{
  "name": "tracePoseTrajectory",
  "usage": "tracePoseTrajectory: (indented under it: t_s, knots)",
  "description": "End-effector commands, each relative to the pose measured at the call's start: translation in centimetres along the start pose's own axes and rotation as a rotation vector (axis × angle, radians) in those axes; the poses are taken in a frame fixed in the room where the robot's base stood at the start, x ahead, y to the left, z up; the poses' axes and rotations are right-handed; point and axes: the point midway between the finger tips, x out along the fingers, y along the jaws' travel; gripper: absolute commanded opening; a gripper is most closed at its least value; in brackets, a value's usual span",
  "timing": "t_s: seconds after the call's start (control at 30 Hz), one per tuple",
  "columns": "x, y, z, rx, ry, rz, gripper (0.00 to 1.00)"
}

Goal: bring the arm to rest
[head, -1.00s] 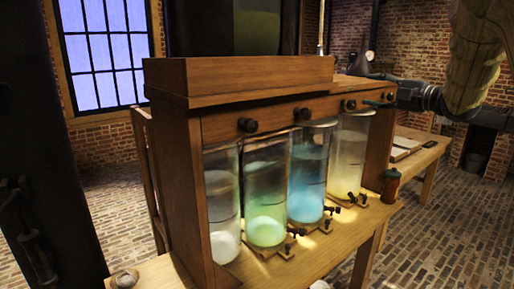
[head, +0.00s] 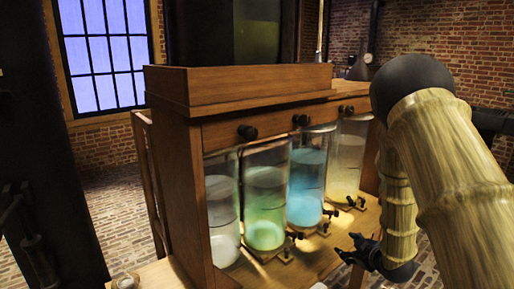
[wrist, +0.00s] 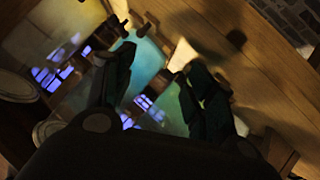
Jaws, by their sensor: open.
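My arm (head: 455,170) fills the right of the head view, bent at a dark joint. My gripper (head: 350,248) is low in front of the wooden jar cabinet (head: 230,88), near the bench's front edge. Its fingers are apart with nothing seen between them. In the wrist view, the two dark fingers of my gripper (wrist: 161,63) are spread, with jar glass and bench wood beyond. The cabinet holds a pale jar (head: 222,205), a green jar (head: 264,190), a blue jar (head: 306,180) and a yellow jar (head: 346,155). My arm hides the cabinet's right end.
Small dark taps (head: 293,237) stick out at the jar bases, close to my gripper. Dark knobs (head: 248,132) line the cabinet's upper board. Brick floor (head: 120,205) shows at the left.

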Motion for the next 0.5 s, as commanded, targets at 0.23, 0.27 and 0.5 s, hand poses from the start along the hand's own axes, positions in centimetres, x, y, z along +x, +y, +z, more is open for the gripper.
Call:
tracePoseTrajectory:
  t_s: [0.23,0.27,0.5]
  knots:
    - [-2.2,-10.7,10.1,0.223,-0.235,-0.056,0.55]
    - [-2.7,-11.9,11.1,0.248,-0.264,-0.063,0.55]
    - [-8.0,-22.1,18.9,0.435,-0.510,-0.104,0.55]
